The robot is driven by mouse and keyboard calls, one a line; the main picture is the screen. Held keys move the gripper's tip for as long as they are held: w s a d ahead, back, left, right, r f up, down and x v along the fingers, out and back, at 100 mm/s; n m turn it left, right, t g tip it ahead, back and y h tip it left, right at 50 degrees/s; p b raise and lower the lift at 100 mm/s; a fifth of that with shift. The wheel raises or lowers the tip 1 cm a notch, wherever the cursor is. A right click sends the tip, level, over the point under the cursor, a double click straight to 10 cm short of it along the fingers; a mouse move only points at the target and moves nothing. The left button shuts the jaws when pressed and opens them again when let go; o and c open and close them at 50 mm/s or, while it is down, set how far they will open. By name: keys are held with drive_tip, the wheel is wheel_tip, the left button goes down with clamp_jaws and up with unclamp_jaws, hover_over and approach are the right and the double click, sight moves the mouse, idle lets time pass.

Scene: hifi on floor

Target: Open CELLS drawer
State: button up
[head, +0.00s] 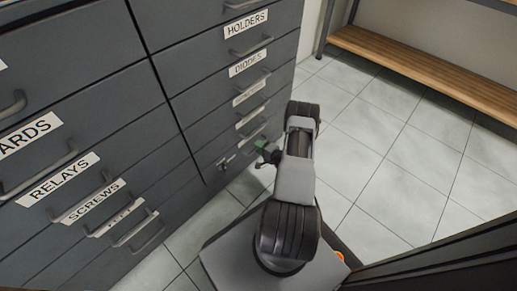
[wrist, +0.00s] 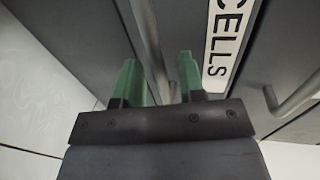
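The CELLS label (wrist: 228,40) is white with black letters on a dark grey drawer front, at the upper right of the wrist view. A grey bar handle (wrist: 148,35) runs beside it, down between the two green fingers of my gripper (wrist: 158,62). The fingers are apart, with gaps beside the bar; contact is not visible. In the head view my gripper (head: 268,150) is low at the right-hand drawer column, partly hidden by my arm. The CELLS label cannot be read in the head view. The drawers there look closed.
A dark grey cabinet (head: 85,60) with several labelled drawers, such as HOLDERS, DIODES, RELAYS and SCREWS, fills the left. Another handle (wrist: 295,98) is at the wrist view's right. A wooden bench (head: 430,70) stands at the back right. The tiled floor (head: 385,150) between is clear.

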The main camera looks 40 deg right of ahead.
drive_tip(key=shift+w, duration=0.4)
clamp_jaws()
idle(0.4)
